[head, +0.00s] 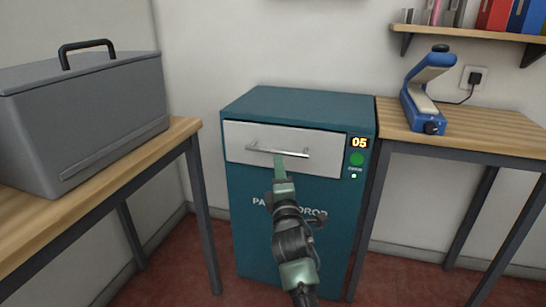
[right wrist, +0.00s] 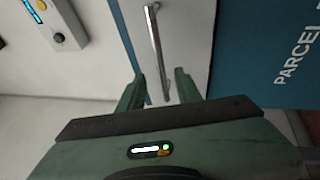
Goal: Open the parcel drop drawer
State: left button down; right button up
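The parcel drop is a teal cabinet (head: 255,225) with a light grey drawer front (head: 240,137) near its top. The drawer front looks flush with the cabinet. A metal bar handle (head: 300,154) runs across it; it also shows in the right wrist view (right wrist: 156,45). My right gripper (head: 279,158) is in front of the handle, near its middle in the head view. In the right wrist view my right gripper (right wrist: 160,84) has its fingers apart, with the lower part of the bar seen between them. Contact cannot be told. My left gripper is not in view.
A wooden table (head: 150,160) with a large grey handled box (head: 95,125) stands at the left. A wooden bench (head: 480,130) with a blue and white device (head: 425,95) stands close on the right. Red floor (head: 185,265) shows in front of the cabinet.

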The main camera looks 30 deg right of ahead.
aim_at(276, 153)
jog(key=b+x, duration=0.1)
jog(key=x, duration=0.6)
jog(key=shift+w+d+b, duration=0.15)
jog(key=shift+w+b, duration=0.2)
jog(key=shift+w, duration=0.05)
grip_shut()
jog(key=shift+f, duration=0.1)
dwell(0.9)
